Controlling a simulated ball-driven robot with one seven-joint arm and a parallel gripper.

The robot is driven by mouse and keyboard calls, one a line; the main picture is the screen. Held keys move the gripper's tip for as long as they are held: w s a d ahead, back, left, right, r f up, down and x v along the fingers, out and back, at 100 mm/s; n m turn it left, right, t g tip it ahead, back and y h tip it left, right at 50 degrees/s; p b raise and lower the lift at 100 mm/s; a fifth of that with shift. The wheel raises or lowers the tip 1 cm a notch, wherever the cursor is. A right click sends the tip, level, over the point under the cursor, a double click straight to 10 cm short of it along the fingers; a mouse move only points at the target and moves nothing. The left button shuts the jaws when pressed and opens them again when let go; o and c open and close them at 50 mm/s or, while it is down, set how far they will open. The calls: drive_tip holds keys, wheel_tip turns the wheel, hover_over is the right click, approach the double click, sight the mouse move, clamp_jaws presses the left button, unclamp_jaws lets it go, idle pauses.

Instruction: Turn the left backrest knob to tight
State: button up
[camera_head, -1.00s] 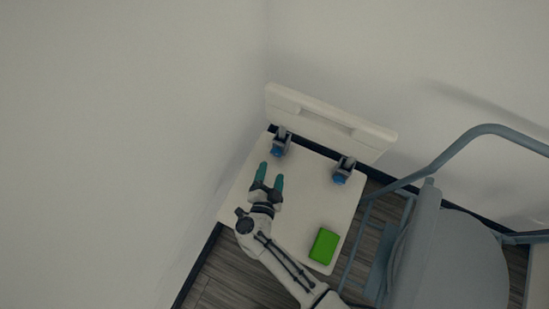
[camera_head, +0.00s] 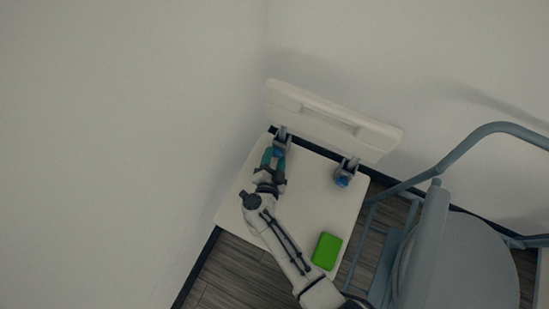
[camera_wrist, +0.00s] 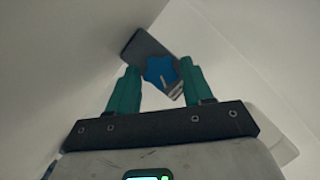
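The left backrest knob is blue and lobed (camera_wrist: 160,70). It sits on a grey bracket (camera_wrist: 145,47) at the left end of the backrest (camera_head: 330,118). My gripper (camera_wrist: 156,85) is at this knob, with one teal finger on each side of it in the wrist view. The fingers are apart, and a small gap shows at the left finger; whether the right finger touches the knob I cannot tell. In the head view my gripper (camera_head: 272,158) partly covers the left knob. The right knob (camera_head: 342,181) is blue on its own bracket, clear of my gripper.
A green block (camera_head: 326,251) lies on the white seat (camera_head: 315,200) near its front right corner. A grey-blue chair with a tubular frame (camera_head: 440,165) stands to the right. Walls close in behind and at the left. The middle of the seat is clear.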

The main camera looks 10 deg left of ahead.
drive_tip(key=c, duration=0.7)
drive_tip(key=shift+f, duration=0.1)
drive_tip(key=m+b, duration=0.2)
drive_tip(key=m+t+y+b, duration=0.1)
drive_tip(key=m+b, duration=0.1)
drive_tip(key=shift+d+f+t, duration=0.15)
drive_tip(key=shift+f+t, duration=0.15)
drive_tip(key=shift+f, duration=0.05)
drive_tip(key=shift+m+t+y+b, duration=0.4)
drive_tip(key=shift+m+b, duration=0.4)
drive_tip(key=shift+b, duration=0.4)
drive_tip(key=shift+m+t+b, duration=0.3)
drive_tip(key=shift+m+b, duration=0.4)
drive_tip(key=shift+b, duration=0.15)
drive_tip(key=shift+r, duration=0.1)
drive_tip(key=o, duration=1.1)
drive_tip(key=shift+c, duration=0.2)
